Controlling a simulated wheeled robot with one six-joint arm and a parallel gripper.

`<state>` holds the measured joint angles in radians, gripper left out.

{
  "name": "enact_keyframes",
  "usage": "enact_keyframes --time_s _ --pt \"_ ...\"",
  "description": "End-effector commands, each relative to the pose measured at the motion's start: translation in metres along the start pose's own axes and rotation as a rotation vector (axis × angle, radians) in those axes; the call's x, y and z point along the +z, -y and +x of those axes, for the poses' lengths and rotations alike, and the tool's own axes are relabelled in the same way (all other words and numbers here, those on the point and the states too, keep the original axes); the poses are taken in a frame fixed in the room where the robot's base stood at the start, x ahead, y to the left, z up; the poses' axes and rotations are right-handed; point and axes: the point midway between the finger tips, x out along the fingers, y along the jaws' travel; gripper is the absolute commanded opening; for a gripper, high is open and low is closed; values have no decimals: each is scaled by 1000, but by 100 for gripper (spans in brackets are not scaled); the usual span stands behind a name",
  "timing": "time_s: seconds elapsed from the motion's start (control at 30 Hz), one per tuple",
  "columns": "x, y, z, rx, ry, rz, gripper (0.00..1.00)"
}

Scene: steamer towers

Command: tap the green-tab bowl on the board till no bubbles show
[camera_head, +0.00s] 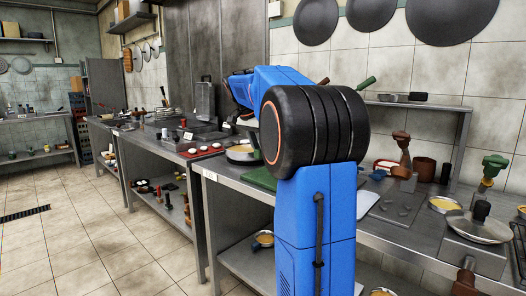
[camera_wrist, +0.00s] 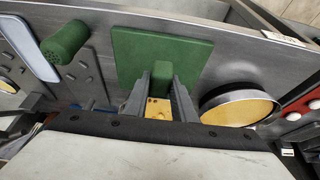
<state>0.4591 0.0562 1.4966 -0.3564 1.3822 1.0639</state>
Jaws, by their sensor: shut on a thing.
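My gripper (camera_wrist: 161,84) is in the wrist view, its two grey fingers closed on a green tab (camera_wrist: 161,71). Yellow batter with a few small dark spots (camera_wrist: 158,109) shows between the fingers, below the tab; I take it as the contents of the green-tab bowl, whose walls are mostly hidden. The green board (camera_wrist: 185,38) lies flat just beyond the fingertips. I cannot tell whether the bowl touches it. In the head view a corner of the board (camera_head: 262,179) shows, while my blue arm hides the gripper and bowl.
A round pan of yellow batter (camera_wrist: 240,109) stands right of my gripper in the wrist view. A green-handled tool (camera_wrist: 65,41) and a pale tray (camera_wrist: 29,47) are on the left. Red trays with white rounds (camera_head: 201,151) lie farther along the counter. The floor at left is clear.

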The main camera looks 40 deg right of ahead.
Motion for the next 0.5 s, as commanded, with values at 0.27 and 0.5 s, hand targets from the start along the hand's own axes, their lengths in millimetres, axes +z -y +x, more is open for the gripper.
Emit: enact_keyframes --time_s 0.27,0.5 --pt "2 0 5 0 -1 1 0" --pt "9 -1 21 0 -1 0 0"
